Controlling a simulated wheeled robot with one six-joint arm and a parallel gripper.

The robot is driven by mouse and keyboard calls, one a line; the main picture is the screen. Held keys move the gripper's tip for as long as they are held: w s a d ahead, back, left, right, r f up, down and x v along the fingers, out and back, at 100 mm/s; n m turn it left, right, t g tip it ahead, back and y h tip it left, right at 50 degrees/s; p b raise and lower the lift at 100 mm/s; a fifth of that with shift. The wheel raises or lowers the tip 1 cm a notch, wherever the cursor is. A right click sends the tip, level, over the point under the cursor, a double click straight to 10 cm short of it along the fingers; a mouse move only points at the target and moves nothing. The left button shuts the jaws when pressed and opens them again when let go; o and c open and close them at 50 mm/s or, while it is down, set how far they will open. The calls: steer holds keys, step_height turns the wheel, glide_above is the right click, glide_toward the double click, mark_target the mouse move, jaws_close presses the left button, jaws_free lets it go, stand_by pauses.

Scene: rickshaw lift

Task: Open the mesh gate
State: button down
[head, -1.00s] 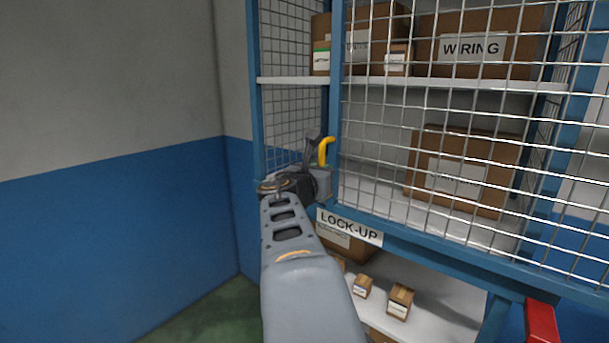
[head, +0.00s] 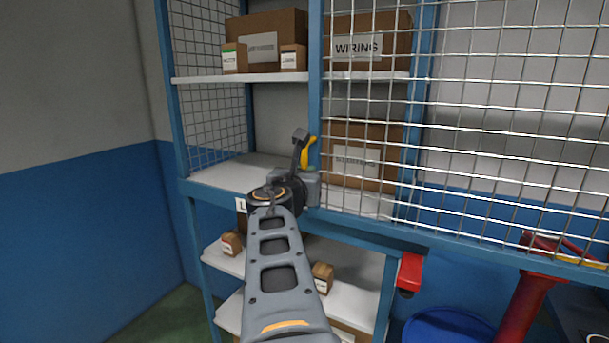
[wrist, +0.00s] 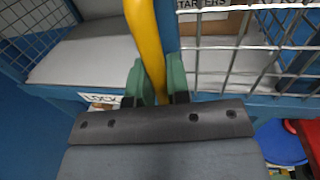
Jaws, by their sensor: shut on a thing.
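The mesh gate (head: 464,130) has a blue frame and wire grid. It stands part way open, slid or swung to the right, leaving the left part of the shelves uncovered. Its yellow handle (head: 308,152) is on the gate's left upright. My gripper (wrist: 160,85) is shut on the yellow handle (wrist: 146,40), with green finger pads on both sides of the bar in the wrist view. In the head view my arm hides the lower end of the handle and most of the LOCK-UP sign (wrist: 98,98).
Blue-framed shelves behind the gate hold cardboard boxes, including one marked WIRING (head: 368,45). A red post (head: 525,290) and a blue round container (head: 448,326) stand at the lower right. A blue and grey wall (head: 80,200) is on the left.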

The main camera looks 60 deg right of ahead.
stand_by(0.3)
steer(key=c, duration=1.1)
jaws_free()
steer(key=shift+w, duration=0.1)
